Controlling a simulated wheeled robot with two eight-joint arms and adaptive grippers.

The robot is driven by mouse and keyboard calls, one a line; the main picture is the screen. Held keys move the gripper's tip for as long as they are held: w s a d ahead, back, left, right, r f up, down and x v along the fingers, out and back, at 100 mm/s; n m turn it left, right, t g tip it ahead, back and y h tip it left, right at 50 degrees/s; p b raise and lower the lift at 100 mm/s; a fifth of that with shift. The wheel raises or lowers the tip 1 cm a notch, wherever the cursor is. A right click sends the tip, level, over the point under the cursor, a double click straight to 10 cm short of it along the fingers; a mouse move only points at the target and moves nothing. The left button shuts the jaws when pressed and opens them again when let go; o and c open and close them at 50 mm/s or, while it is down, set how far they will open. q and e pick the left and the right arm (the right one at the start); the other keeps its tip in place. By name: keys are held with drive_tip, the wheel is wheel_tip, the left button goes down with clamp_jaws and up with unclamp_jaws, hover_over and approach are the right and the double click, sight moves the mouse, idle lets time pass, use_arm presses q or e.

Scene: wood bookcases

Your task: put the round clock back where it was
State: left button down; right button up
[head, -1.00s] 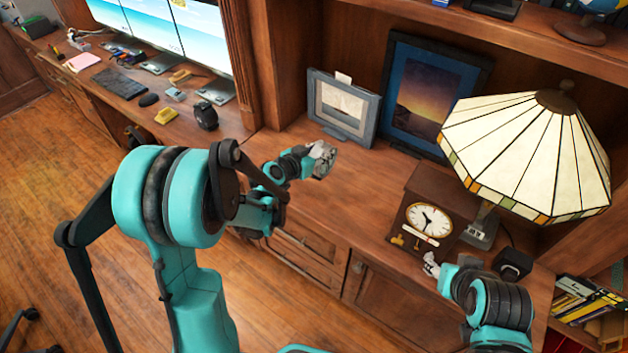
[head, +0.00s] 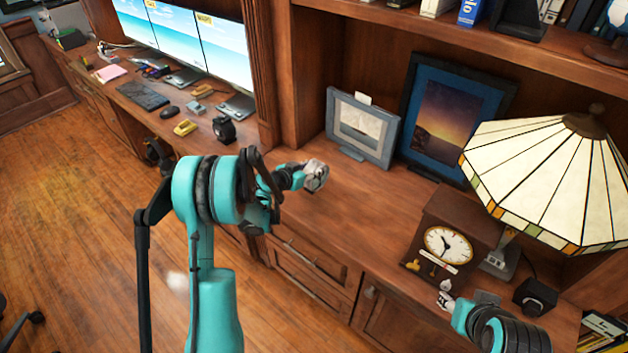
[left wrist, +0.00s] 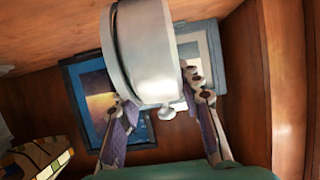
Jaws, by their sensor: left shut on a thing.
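The round clock (left wrist: 150,55) shows in the left wrist view as a silver drum with a small knob. My left gripper (left wrist: 165,115) is shut on it, one finger on each side. In the head view, my left gripper (head: 311,179) holds the small grey round clock (head: 317,173) over the left part of the wooden counter (head: 345,215), in front of the small grey picture frame. The clock's face cannot be made out. My right gripper (head: 445,299) is low in front of the brown box clock (head: 446,243); its fingers are too small to read.
A grey frame (head: 362,126) and a blue-edged picture (head: 452,115) stand at the back. A stained-glass lamp (head: 550,180) is at the right, beside a black object (head: 534,298). The counter's middle is clear. A desk with monitors (head: 195,42) is at the left.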

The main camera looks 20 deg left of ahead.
use_arm(q)
wheel_tip(320, 180, down, 4)
drive_tip(key=shift+a+f+b, duration=0.1)
drive_tip(key=shift+f+b, duration=0.05)
drive_tip(key=shift+b, duration=0.8)
drive_tip(key=c, duration=1.4)
unclamp_jaws()
drive_tip(key=shift+f, duration=0.1)
drive_tip(key=shift+c, duration=0.2)
drive_tip(key=o, duration=0.4)
drive_tip(key=shift+r, duration=0.2)
